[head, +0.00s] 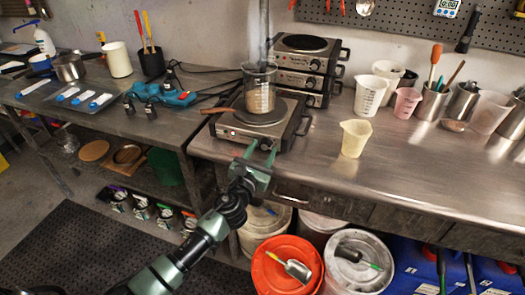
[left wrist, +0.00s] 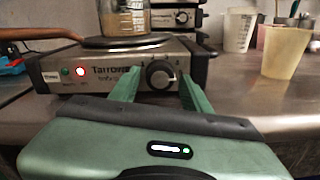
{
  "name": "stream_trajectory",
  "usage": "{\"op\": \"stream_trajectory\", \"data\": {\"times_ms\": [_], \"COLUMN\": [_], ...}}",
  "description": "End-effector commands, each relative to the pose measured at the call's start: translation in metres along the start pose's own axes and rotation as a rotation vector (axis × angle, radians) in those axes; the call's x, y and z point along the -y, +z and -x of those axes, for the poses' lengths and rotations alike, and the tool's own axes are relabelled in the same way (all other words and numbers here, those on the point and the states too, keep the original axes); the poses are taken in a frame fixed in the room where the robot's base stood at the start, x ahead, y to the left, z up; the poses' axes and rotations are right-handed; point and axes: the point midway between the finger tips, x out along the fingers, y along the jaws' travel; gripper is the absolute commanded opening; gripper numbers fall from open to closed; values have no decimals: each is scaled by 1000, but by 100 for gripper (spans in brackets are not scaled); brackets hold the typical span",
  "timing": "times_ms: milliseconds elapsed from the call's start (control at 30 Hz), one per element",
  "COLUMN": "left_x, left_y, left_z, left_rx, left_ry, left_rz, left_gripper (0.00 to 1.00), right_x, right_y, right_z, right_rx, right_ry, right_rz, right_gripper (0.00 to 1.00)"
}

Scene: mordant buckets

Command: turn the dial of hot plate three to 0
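A steel hot plate (head: 236,130) stands at the front left of the steel bench, with a glass beaker (head: 260,88) of brown contents on its burner. The dial's setting is too small to read, and I cannot read a plate number. My left gripper (head: 262,158) is open at the panel, one green finger on each side of the dial; I cannot tell if they touch it. My right gripper is not in view.
Stacked hot plates (head: 302,80) stand behind. A wooden handle (left wrist: 40,34) sticks out left above the plate. A cream beaker (head: 355,138) stands to the right, with clear bench around it. Buckets (head: 287,268) stand below the bench.

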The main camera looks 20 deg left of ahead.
Motion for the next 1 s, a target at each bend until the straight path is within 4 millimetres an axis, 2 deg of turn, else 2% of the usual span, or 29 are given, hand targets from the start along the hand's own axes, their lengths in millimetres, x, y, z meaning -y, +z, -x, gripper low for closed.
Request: {"op": "stream_trajectory", "data": {"times_ms": [33, 133, 167, 567, 1000], "left_x": [0, 0, 0, 0, 1], "left_y": [0, 0, 0, -1, -1], "left_z": [0, 0, 0, 0, 0], "left_rx": [0, 0, 0, 0, 0], "left_ry": [0, 0, 0, 0, -1], "left_rz": [0, 0, 0, 72, 433], "left_gripper": [30, 2, 0, 0, 0], "right_x": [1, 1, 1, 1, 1], "right_y": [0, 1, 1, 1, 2], "right_z": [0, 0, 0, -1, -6], "right_rx": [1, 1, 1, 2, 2], "right_ry": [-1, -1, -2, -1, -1], "right_rz": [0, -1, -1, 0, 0], "right_gripper": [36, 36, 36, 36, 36]}}
